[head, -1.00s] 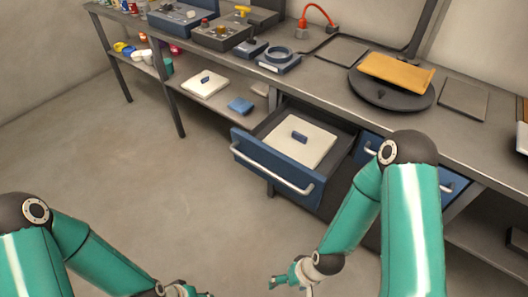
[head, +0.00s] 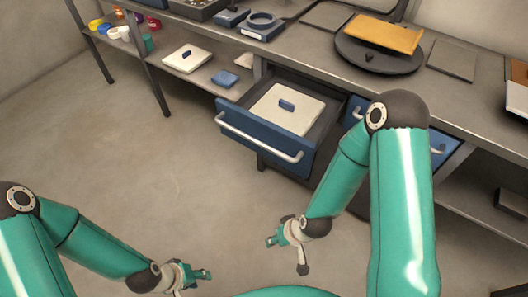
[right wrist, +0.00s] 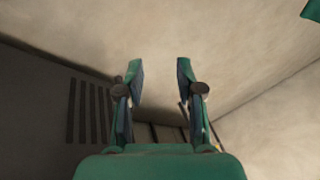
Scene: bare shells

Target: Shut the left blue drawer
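The left blue drawer (head: 258,136) stands pulled out from under the grey workbench, with its silver bar handle (head: 258,139) facing me. A cream square panel with a small blue knob (head: 287,108) lies inside it. My left gripper (head: 196,282) is low in the head view, in front of the drawer and well apart from it; its fingers look spread and empty. My right gripper (head: 284,256) is below the drawer front in the picture, not touching it. In the right wrist view its two fingers (right wrist: 160,85) are apart with nothing between them.
Another blue drawer (head: 437,150) is to the right, partly hidden by my right arm. The bench top carries a dark round turntable with an orange board (head: 383,34). A lower shelf (head: 205,75) at left holds a cream lid and a blue block. The floor is clear.

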